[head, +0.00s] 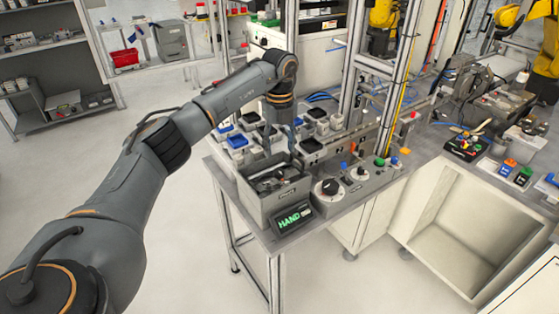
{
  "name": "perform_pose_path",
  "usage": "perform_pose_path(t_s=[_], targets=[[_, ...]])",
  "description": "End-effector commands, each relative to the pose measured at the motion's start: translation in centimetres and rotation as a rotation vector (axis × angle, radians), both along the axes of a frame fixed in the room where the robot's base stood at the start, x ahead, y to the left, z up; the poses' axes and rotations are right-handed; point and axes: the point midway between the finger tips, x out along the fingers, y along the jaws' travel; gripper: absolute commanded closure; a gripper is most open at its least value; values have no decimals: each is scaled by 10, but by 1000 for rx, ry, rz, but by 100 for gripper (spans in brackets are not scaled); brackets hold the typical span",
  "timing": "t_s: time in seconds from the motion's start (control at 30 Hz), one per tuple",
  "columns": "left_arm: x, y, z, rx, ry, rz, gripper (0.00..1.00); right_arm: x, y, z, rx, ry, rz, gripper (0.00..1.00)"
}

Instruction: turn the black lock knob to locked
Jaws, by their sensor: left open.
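A large black knob (330,186) sits on a pale round dial on the grey control panel (374,184) at the front of the workbench. A smaller dark knob (361,171) is to its right on the same panel. I cannot read their markings or tell which positions mean locked. My left gripper (266,138) points down above the bins, behind and to the left of the large knob. It is open and apart from both knobs. Its fingertips are small and dark here, so their detail is hard to see. My right gripper is not in view.
A grey metal bin (273,202) with parts stands left of the panel, beside a sign reading HAND (293,219). Small blue and black bins (238,142) are behind it. A metal upright (350,62) rises behind the panel. A blue button (343,166) and a green button (380,162) stick up nearby.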

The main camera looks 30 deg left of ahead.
Motion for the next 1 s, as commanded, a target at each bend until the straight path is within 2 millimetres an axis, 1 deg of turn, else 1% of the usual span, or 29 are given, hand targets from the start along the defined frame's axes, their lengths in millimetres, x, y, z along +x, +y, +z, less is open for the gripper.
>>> perform_pose_path(t_s=[0.03, 0.13, 0.2, 0.33, 0.87, 0.97, 1.0], targets=[[1, 0, 11, -1, -3, 1, 48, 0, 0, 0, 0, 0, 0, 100], [1, 0, 25, 0, -1, 1, 48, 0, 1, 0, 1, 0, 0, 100], [1, 0, 33, 0, -1, 1, 48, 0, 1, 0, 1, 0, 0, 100], [0, 0, 39, 1, 1, 1, 48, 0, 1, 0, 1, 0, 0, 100], [0, 0, 39, 0, 0, 0, 48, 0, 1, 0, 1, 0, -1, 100], [3, -10, 33, -24, -13, -26, 48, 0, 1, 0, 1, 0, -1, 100], [6, -21, 27, -47, -27, -53, 48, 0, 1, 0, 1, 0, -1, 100]])
